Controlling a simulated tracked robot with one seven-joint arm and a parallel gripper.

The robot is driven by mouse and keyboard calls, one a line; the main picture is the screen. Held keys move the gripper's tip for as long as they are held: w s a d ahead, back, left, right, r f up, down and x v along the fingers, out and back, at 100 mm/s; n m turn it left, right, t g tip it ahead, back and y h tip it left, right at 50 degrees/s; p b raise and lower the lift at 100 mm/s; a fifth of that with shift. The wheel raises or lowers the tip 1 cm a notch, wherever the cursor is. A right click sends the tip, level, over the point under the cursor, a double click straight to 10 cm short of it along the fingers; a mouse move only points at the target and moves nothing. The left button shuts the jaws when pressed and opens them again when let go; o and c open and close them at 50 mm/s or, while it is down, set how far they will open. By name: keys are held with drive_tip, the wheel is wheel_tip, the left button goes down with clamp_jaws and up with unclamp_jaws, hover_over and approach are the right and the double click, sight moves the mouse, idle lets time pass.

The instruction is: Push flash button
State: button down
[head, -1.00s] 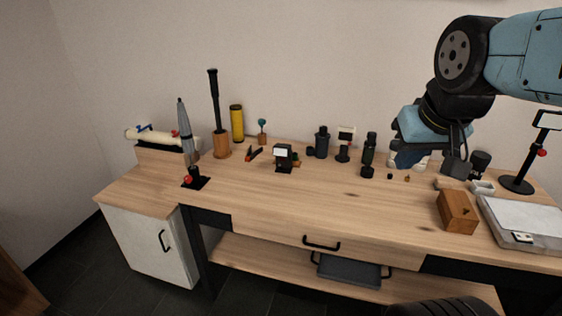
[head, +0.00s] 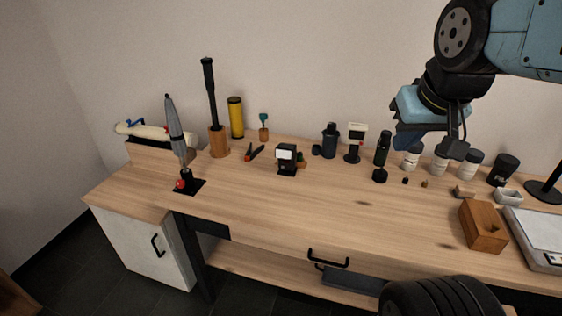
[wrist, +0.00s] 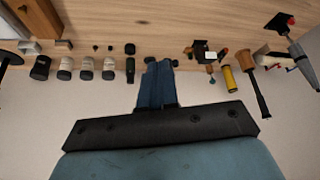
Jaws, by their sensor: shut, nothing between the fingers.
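A small black device with a white front panel (head: 287,154) stands mid-table. A black stand with a pale rectangular head (head: 357,131) stands further back to its right. Both look flash-like; I cannot make out a button on either. My gripper (head: 406,139) hangs in the air at the right, above the back of the table, apart from both devices. In the wrist view its blue fingers (wrist: 158,75) are together and empty. The white-panelled device shows there to the right of the fingers (wrist: 205,55). The fingers hide part of the table's back row.
A black flashlight-like cylinder (head: 382,154) and white jars (head: 439,164) stand near the gripper. A wooden box (head: 482,226) is at the right front. A rocket model (head: 175,133) and a dark baton in a wooden holder (head: 210,95) stand left. The table's middle front (head: 300,215) is clear.

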sight(283, 167)
drive_tip(key=w+a+f+m, duration=0.1)
drive_tip(key=w+a+f, duration=0.2)
drive_tip(key=w+f, duration=0.3)
drive_tip(key=w+a+f+m+t+y, duration=0.1)
drive_tip(key=w+a+f, duration=0.25)
drive_tip(key=w, duration=0.45)
drive_tip(key=w+a+f+m, duration=0.1)
drive_tip(key=w+a+f, duration=0.1)
drive_tip(key=w+f, duration=0.45)
drive_tip(key=w+a+f+m+t+y, duration=0.1)
drive_tip(key=w+a+f+m, duration=0.1)
drive_tip(key=f, duration=0.4)
drive_tip(key=w+a+f+m+t+y, duration=0.1)
drive_tip(key=w+a+f+m+y, duration=0.1)
drive_tip(key=a+f+m, duration=0.3)
drive_tip(key=w+a+f+m+t+y, duration=0.1)
drive_tip(key=w+a+f+m+t, duration=0.1)
drive_tip(key=a+f, duration=0.3)
drive_tip(key=shift+w+a+f+m, duration=0.2)
drive_tip(key=shift+w+f+m, duration=0.15)
drive_tip(key=shift+f, duration=0.2)
drive_tip(key=shift+w+a+f+m, duration=0.2)
drive_tip(key=shift+w+f+m, duration=0.15)
drive_tip(key=shift+f, duration=0.15)
drive_tip(key=m, duration=0.1)
drive_tip(key=m+t, duration=0.1)
drive_tip(key=f+m, duration=0.1)
drive_tip(key=shift+a+m, duration=0.35)
drive_tip(key=shift+m, duration=0.05)
